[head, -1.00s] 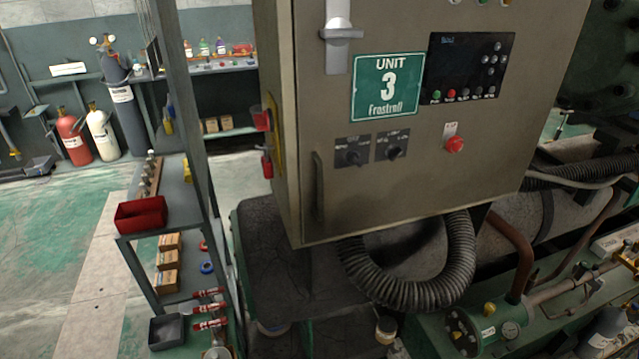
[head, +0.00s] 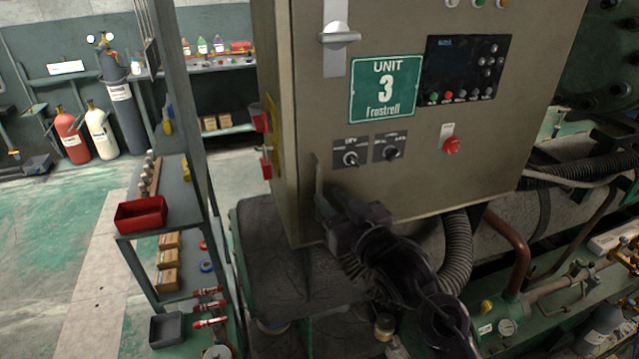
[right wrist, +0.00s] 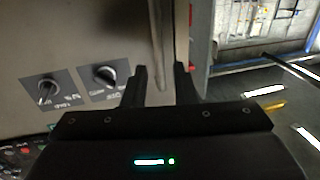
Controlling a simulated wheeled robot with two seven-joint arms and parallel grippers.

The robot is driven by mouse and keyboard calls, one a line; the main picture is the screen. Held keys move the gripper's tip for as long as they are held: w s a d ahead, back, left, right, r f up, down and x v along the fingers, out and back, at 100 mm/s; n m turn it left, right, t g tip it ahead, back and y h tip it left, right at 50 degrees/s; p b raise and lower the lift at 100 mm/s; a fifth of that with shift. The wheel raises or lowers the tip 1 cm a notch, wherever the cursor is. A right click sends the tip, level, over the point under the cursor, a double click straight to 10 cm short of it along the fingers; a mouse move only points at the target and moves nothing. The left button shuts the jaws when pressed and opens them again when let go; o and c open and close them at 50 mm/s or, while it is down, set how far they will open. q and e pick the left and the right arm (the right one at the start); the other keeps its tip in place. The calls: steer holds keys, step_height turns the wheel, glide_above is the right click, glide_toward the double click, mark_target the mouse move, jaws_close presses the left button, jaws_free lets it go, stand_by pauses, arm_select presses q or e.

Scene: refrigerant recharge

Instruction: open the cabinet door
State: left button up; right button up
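The grey cabinet door (head: 420,190) with the green "UNIT 3" sign is shut in the head view. Its vertical bar handle (head: 318,180) is at the lower left, partly hidden by my gripper. My right gripper (head: 328,208) has reached the handle from the lower right. In the right wrist view, the two fingers of my gripper (right wrist: 162,78) are apart, and the handle (right wrist: 161,40) runs down between them; contact cannot be told. A silver latch lever (head: 338,38) sits level at the door's upper left. My left gripper is out of view.
Two rotary switches (head: 350,158) and a red button (head: 451,145) are on the door. A shelf with a red bin (head: 141,214) stands left of the cabinet. A copper pipe (head: 511,255) and machinery are at the right. Open floor lies at the far left.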

mark_target(320, 189)
steer(key=p+x, duration=0.1)
steer(key=x, duration=0.4)
steer(key=shift+w+a, duration=0.1)
steer(key=shift+w, duration=0.05)
jaws_close()
